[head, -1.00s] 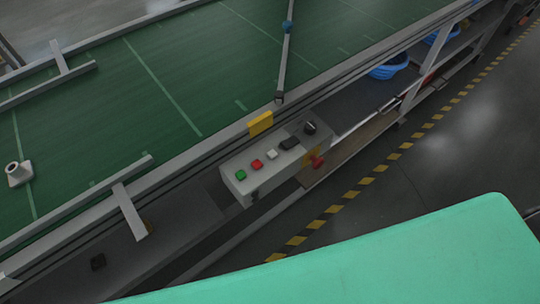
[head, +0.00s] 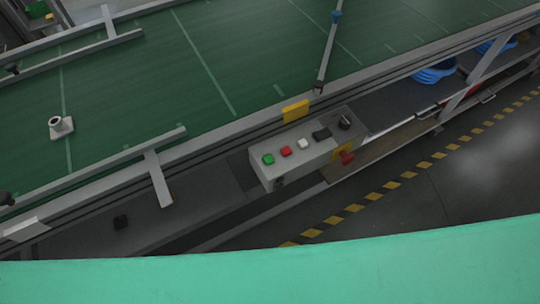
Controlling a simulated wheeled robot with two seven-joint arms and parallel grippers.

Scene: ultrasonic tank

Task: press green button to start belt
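The green button (head: 268,160) is at the left end of a grey control box (head: 310,152) on the near side of the conveyor, in the head view. A red button (head: 286,151) and a white button (head: 303,144) sit to its right, then a black switch and a dark knob (head: 345,122). The green belt (head: 230,70) runs across the upper part of the view. Neither of my grippers can be made out, and nothing touches the green button.
A metal side rail (head: 225,137) borders the belt, with a yellow plate (head: 296,111) above the box. A red knob (head: 347,158) sticks out of the box's side. Blue baskets (head: 436,72) stand on the lower shelf. A yellow-black floor stripe (head: 375,177) runs alongside.

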